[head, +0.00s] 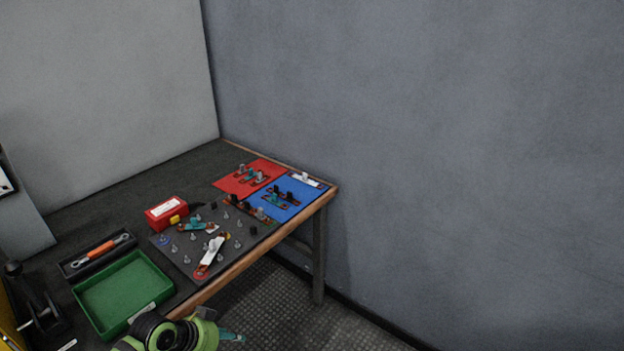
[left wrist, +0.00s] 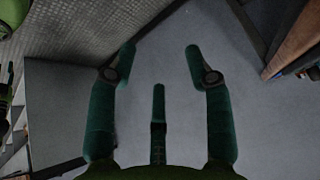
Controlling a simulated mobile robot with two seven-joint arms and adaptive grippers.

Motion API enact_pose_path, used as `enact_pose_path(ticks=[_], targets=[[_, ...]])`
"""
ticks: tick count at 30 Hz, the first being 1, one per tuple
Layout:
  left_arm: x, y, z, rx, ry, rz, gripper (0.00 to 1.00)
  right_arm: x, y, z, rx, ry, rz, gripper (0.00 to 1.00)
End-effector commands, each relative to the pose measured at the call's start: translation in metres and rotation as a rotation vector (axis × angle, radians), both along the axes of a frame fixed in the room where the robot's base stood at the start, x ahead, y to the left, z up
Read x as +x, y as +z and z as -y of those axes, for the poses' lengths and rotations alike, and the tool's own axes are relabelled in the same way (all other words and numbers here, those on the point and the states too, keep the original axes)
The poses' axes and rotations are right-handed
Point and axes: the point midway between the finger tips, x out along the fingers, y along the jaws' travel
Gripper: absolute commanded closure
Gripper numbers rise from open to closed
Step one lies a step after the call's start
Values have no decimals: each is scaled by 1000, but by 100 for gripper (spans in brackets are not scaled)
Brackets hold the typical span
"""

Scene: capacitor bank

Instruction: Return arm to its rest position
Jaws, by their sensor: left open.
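My left gripper (left wrist: 160,54) is open and empty in the left wrist view. Its teal fingers stand apart with only wall and floor surfaces beyond them. In the head view a green arm shows at the bottom edge, with a teal fingertip (head: 231,336) at its right end. It is in front of the table's front edge, beside the green tray and clear of the board. Most of the gripper is cut off or hidden there. My right gripper is in neither view.
The dark table (head: 120,184) holds a green tray (head: 97,316), a black holder with an orange-handled tool (head: 100,249), a red box (head: 166,212), a grey pegged board (head: 181,262), a red mat (head: 227,183) and a blue mat (head: 306,194). The floor to the right is clear.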

Motion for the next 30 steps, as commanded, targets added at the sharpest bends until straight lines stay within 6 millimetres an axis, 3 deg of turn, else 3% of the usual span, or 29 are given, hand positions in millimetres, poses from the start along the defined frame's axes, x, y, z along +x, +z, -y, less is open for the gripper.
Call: enact_pose_path(ticks=[1,4,6,11,15,18,22,26,30], targets=[[-10,-43,-12,-1,113,-42,49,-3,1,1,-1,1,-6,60],[-37,-111,-37,23,293,-89,49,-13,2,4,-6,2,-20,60],[-66,-154,-50,47,390,-124,49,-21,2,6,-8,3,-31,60],[-157,-236,-63,108,542,-216,49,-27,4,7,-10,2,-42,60],[-251,-286,-59,153,618,-303,49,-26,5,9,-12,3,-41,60],[-314,-308,-49,175,644,-362,49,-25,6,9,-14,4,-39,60],[-376,-321,-36,190,658,-419,49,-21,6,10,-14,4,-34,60],[-409,-326,-27,194,662,-451,49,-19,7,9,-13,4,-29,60],[-417,-327,-25,194,664,-458,49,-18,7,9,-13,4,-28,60]])
